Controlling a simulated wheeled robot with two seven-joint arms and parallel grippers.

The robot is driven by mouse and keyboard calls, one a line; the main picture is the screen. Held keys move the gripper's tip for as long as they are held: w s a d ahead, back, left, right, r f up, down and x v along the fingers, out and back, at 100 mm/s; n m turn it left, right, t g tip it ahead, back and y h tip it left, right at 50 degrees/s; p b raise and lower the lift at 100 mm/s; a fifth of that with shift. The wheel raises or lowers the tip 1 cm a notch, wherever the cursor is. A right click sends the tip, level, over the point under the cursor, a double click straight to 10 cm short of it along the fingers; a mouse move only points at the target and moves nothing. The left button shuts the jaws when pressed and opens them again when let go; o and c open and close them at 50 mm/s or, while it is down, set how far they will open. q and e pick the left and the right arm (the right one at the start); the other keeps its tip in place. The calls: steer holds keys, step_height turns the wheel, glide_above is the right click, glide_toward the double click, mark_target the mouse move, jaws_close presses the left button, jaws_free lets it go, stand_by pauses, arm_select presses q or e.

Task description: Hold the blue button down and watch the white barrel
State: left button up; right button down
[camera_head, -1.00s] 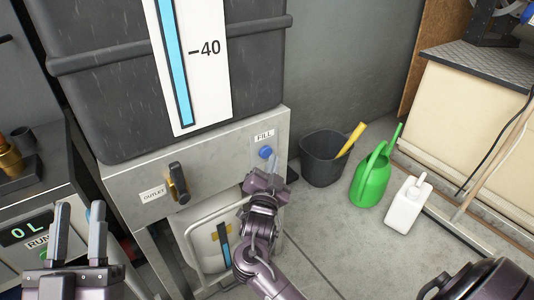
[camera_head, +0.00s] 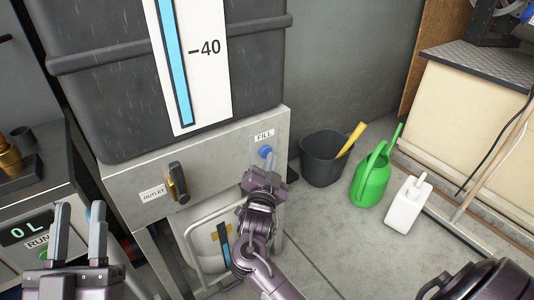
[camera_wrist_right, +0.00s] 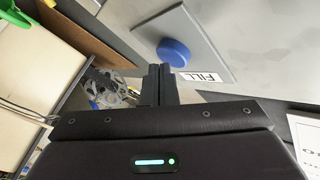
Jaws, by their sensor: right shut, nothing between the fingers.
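The blue button (camera_head: 266,152) sits on the grey panel below the FILL label, and shows as a blue disc in the right wrist view (camera_wrist_right: 173,50). My right gripper (camera_head: 269,163) is shut and empty. Its fingertips (camera_wrist_right: 159,70) are close to the button; I cannot tell whether they touch it. The white barrel (camera_head: 204,247) stands under the panel behind a metal tube frame, partly hidden by my right arm. A dark gauge strip with some blue low down shows on its front. My left gripper (camera_head: 80,235) is open and empty at the lower left.
A large dark tank (camera_head: 110,90) with a blue level strip stands above the panel. The outlet valve (camera_head: 178,182) is on the panel's left. A readout (camera_head: 26,229) shows 0 L. A dark bucket (camera_head: 322,165), green watering can (camera_head: 371,180) and white jug (camera_head: 407,207) stand right.

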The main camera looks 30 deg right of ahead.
steer(key=shift+w+a, duration=0.1)
steer(key=shift+w, duration=0.4)
stand_by(2.8)
steer(key=shift+s, duration=0.1)
stand_by(0.6)
steer(key=shift+s+p, duration=0.4)
steer(key=shift+s, duration=0.45)
steer(key=s+p, duration=0.1)
steer(key=s, duration=0.2)
steer(key=s+p, duration=0.1)
steer(key=s, duration=0.1)
steer(key=shift+d+p, duration=0.3)
